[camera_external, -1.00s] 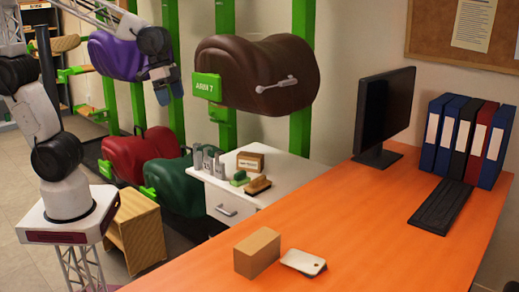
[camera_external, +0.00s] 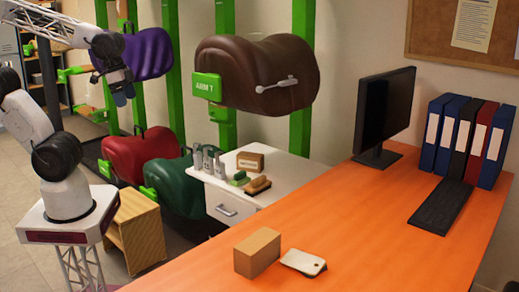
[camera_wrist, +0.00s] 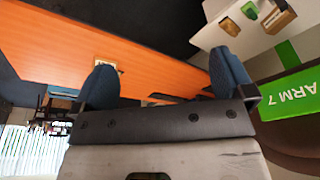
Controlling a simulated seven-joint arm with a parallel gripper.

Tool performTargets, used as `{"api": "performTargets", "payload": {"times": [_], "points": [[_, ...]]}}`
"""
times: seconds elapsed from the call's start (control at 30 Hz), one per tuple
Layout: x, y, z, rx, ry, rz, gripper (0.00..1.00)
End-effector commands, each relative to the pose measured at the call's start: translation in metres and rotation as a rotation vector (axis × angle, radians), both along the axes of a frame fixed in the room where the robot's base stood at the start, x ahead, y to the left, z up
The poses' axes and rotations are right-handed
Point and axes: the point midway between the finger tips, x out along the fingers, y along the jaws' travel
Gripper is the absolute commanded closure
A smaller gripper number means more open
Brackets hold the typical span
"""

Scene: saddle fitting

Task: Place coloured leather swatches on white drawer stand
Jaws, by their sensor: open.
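The white drawer stand (camera_external: 232,200) stands at the left end of the orange desk, and part of its top shows in the wrist view (camera_wrist: 240,42). A small thin stack with a pale top and rounded corners (camera_external: 303,262) lies on the desk; it may be the leather swatches, but I cannot tell. My gripper (camera_external: 123,97) is in front of the purple saddle, raised and well left of the stand and desk. In the wrist view its two blue fingers (camera_wrist: 165,82) are wide apart with nothing between them.
Grey cylinders (camera_external: 207,160), a small box (camera_external: 250,161) and brushes (camera_external: 257,185) stand on the drawer stand. A cardboard-brown block (camera_external: 257,252) is beside the pale stack. Saddles on green racks, including the brown one (camera_external: 255,75), stand behind. The desk's middle is clear.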

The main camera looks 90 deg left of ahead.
Motion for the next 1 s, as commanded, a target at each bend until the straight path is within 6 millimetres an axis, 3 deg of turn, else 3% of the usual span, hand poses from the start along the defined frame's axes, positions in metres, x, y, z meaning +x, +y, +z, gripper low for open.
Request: {"api": "performTargets", "payload": {"times": [0.33,0.53,0.77,1.0], "points": [[0.002,-0.001,0.001,0.0,0.0,-0.003,0.0],[0.019,-0.005,0.004,-0.004,-0.002,-0.027,0.0],[0.064,-0.02,0.01,-0.015,-0.009,-0.088,0.0],[0.126,-0.042,0.012,-0.029,-0.022,-0.169,0.0]]}}
